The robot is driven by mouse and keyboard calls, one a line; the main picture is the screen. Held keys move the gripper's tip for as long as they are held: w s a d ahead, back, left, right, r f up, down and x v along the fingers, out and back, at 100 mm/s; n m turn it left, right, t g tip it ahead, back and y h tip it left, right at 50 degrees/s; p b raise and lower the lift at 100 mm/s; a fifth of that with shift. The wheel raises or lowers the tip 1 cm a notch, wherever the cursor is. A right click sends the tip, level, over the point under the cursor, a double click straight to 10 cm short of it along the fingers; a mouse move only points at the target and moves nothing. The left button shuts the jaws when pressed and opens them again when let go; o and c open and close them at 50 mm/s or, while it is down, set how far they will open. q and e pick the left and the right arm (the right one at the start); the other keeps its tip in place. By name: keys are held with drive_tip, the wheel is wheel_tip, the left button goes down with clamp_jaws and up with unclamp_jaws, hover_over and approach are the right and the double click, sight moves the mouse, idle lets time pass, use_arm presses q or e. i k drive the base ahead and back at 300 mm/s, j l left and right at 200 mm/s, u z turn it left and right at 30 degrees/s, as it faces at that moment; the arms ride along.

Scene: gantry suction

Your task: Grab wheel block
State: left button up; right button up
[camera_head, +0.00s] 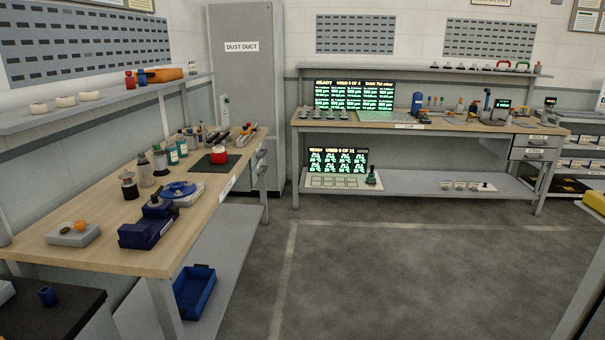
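I cannot tell for sure which thing is the wheel block. On the left wooden bench (95,262), a grey block (73,235) with a small orange piece on top lies near the front left. A blue round disc on a pale base (178,190) lies further back, behind a dark blue vise-like tool (146,232). Neither of my grippers shows in the head view, and nothing in view is held.
Bottles (170,150), a red pot (219,154) on a dark mat and small tools crowd the left bench. A blue bin (195,290) sits on its lower shelf. A second bench (330,122) stands at the back. The grey floor (400,280) between is clear.

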sight(218, 155)
drive_tip(key=i+l, duration=0.1)
drive_tip(key=i, duration=2.05)
drive_tip(key=j+u, duration=0.05)
drive_tip(key=j, duration=0.05)
